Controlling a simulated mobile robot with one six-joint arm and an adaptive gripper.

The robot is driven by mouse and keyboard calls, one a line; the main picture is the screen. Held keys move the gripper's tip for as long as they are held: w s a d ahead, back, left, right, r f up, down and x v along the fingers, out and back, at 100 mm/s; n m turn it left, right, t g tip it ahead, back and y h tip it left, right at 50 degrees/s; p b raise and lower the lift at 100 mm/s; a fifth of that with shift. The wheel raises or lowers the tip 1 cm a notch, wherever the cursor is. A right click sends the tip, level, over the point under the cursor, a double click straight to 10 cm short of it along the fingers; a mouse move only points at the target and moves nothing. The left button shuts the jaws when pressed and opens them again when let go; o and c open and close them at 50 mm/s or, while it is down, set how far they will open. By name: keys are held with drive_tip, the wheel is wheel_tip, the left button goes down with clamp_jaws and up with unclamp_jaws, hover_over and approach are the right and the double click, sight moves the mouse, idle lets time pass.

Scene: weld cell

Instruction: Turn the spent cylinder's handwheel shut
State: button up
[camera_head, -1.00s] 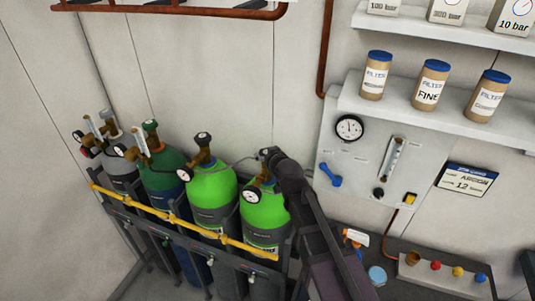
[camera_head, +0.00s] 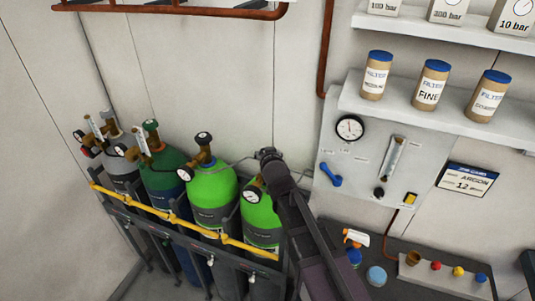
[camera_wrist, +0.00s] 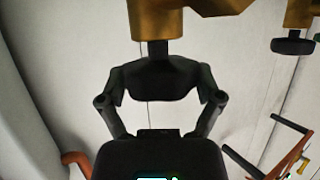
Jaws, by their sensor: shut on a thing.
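The rightmost bright green cylinder (camera_head: 262,222) stands upright in the rack, with a round gauge (camera_head: 252,194) at its neck. My gripper (camera_head: 268,155) is over its valve, and my arm hides most of that valve in the head view. In the wrist view, my gripper (camera_wrist: 161,82) is shut on a dark handwheel (camera_wrist: 158,78), one finger on each side. The wheel's stem runs into a brass valve body (camera_wrist: 155,20). I cannot read which cylinder is marked as spent.
Beside it stand another bright green cylinder (camera_head: 212,195), a dark green one (camera_head: 165,170) and a grey one (camera_head: 118,165). A yellow bar (camera_head: 185,222) crosses their front. A gauge panel (camera_head: 365,160) is right of my arm; a bench holds a spray bottle (camera_head: 354,245).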

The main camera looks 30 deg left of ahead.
idle(0.5)
drive_tip(key=o, duration=0.9)
drive_tip(key=shift+r, duration=0.15)
